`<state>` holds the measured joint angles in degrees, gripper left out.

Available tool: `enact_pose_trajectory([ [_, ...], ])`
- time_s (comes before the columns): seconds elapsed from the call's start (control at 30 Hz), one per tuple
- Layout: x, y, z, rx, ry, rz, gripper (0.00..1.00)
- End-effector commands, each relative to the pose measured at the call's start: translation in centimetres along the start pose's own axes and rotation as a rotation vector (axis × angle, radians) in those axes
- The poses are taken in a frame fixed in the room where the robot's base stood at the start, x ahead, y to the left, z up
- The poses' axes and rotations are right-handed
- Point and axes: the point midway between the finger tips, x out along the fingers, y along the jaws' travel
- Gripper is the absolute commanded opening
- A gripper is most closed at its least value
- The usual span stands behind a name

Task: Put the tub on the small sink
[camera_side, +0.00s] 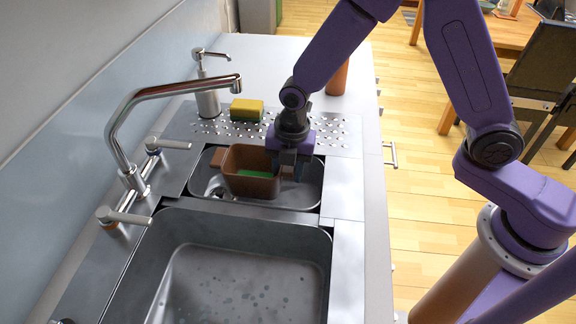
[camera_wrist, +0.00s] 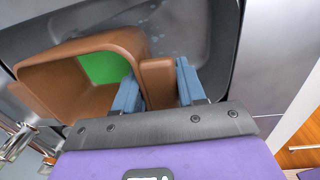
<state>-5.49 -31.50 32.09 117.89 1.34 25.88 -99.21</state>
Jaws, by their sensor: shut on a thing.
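The brown tub (camera_side: 250,178) is upright in or just above the small sink (camera_side: 306,190) in the side view; I cannot tell whether it touches the sink's bottom. Something green shows inside the tub. My gripper (camera_side: 289,160) is at the tub's right side in the side view. In the wrist view, my gripper (camera_wrist: 158,88) has its blue fingers on either side of the tub's brown tab, shut on it. The tub (camera_wrist: 85,75) fills the left of that view, and the small sink (camera_wrist: 215,50) shows beyond it.
A large sink (camera_side: 185,237) lies in front of the small one. A chrome faucet (camera_side: 125,125) arches at the left. A yellow-green sponge (camera_side: 246,110) and a soap dispenser (camera_side: 208,98) stand behind, by the perforated drain area (camera_side: 325,130).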

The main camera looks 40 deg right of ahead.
Motion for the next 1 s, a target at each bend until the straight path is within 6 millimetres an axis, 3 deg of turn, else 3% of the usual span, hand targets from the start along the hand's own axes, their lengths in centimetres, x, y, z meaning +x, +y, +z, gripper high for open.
enact_pose_trajectory([
  [0.5,4.0,-0.3,0.0,0.000,0.000,0.001,0.00],
  [1.0,4.4,-0.3,0.0,0.000,0.000,0.002,0.00],
])
